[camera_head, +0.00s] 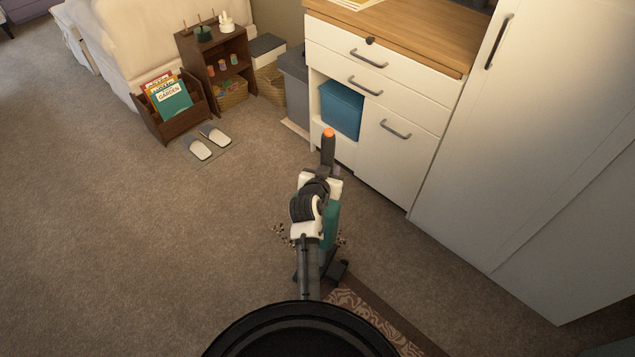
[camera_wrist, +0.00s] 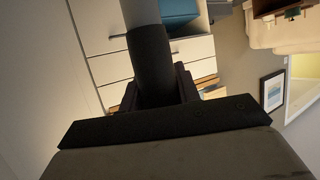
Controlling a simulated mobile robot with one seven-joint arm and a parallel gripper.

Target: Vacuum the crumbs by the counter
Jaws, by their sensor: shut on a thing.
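An upright vacuum stands on the carpet in front of the counter (camera_head: 430,35). Its dark handle with an orange tip (camera_head: 328,133) rises above my gripper (camera_head: 325,175), and its teal body (camera_head: 330,226) and dark floor head (camera_head: 337,270) show below my arm. My gripper is shut on the vacuum's handle; the dark grip (camera_wrist: 150,62) also shows between my fingers (camera_wrist: 152,92) in the wrist view. Dark crumbs (camera_head: 281,234) lie on the carpet on both sides of the vacuum. My arm hides part of the vacuum and the floor under it.
A patterned rug (camera_head: 375,318) lies at the bottom. A tall white cabinet (camera_head: 530,150) stands at right. Slippers (camera_head: 205,142), a magazine rack (camera_head: 172,108) and a small shelf (camera_head: 218,65) stand at upper left. Open carpet (camera_head: 110,235) spreads on the left.

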